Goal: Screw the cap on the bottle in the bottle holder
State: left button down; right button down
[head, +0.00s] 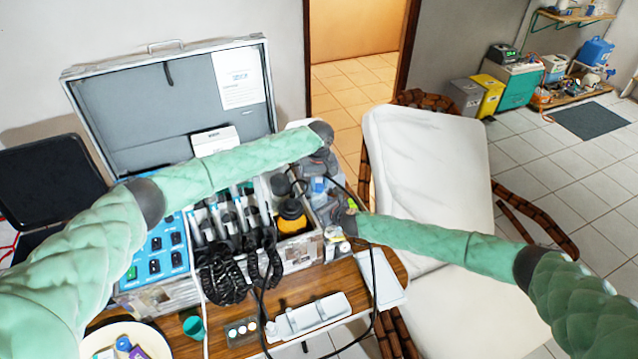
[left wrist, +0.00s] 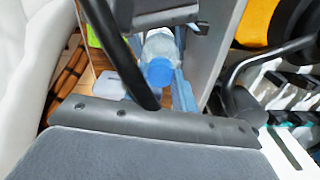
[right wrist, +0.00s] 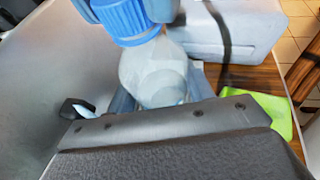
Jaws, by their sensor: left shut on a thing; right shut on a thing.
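I cannot tell whether the thread is engaged. In the head view my arms cover much of the bottle (head: 318,186).
The open case (head: 170,95) stands on a wooden table (head: 290,292), with handpieces and black hoses at its front. A black cable hangs close to both grippers. A white tray (head: 310,315) lies in front.

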pick_arm(q)
jog(key=m, duration=0.7)
jog(key=shift+m, duration=0.4)
jog(key=c, duration=1.1)
grip_release()
jog(key=shift+c, duration=0.2)
jog(key=shift+r, duration=2.25)
